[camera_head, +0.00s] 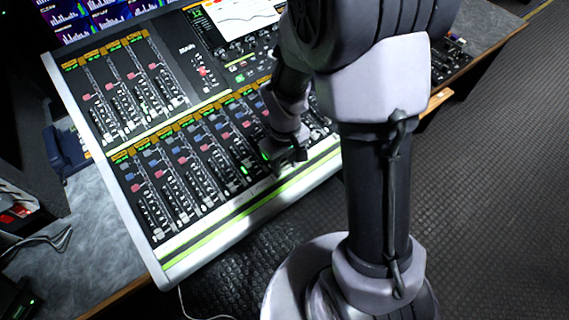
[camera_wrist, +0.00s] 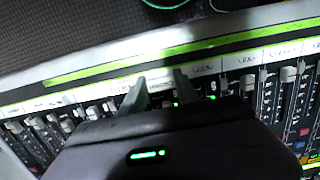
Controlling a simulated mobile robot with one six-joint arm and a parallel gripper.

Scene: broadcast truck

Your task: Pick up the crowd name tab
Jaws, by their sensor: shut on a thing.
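A pale strip of small white name tabs (camera_wrist: 203,67) runs along the mixing console's front edge, below the faders. Their lettering is too small to read surely. My gripper (camera_wrist: 161,76) is down at this strip, its two dark fingers a small gap apart and shut on the crowd name tab, which is mostly hidden between the fingertips. I cannot tell whether the tab is clear of the strip. In the head view my gripper (camera_head: 297,156) is low over the lower fader bank, near the console's front edge.
The mixing console (camera_head: 255,208) has faders and knobs close around my gripper. A green stripe lines its front edge. Screens (camera_head: 100,15) stand at the back left. Dark textured floor (camera_head: 490,150) is open at the right. Loose cables lie at the lower left.

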